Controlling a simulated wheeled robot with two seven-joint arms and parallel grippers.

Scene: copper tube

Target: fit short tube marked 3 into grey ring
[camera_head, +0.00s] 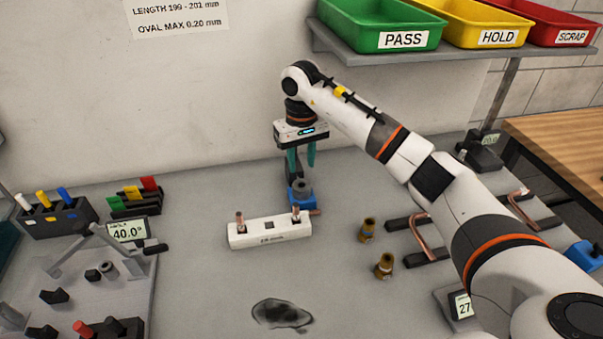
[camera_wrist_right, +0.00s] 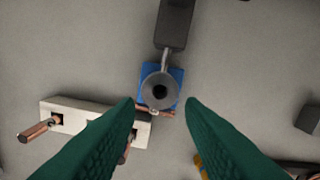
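The grey ring (camera_head: 303,185) sits on a small blue block; from above it shows a dark central hole in the right wrist view (camera_wrist_right: 160,91). A white block (camera_head: 270,235) in front of it holds two short copper tubes, one left (camera_head: 240,219) and one right (camera_head: 296,213), with a dark square hole between them. I cannot read a 3 on either tube. A thin copper piece (camera_wrist_right: 167,113) shows beside the blue block. My right gripper (camera_head: 302,166) is open and empty above and behind the ring, fingers pointing down. My left gripper is not in view.
Two brass fittings (camera_head: 384,265) stand right of the white block. Bent copper tubes (camera_head: 426,238) lie on dark supports farther right. A grey fixture plate (camera_head: 135,290) and coloured markers (camera_head: 50,205) are at left. Bare table lies in front, with a dark smudge (camera_head: 281,314).

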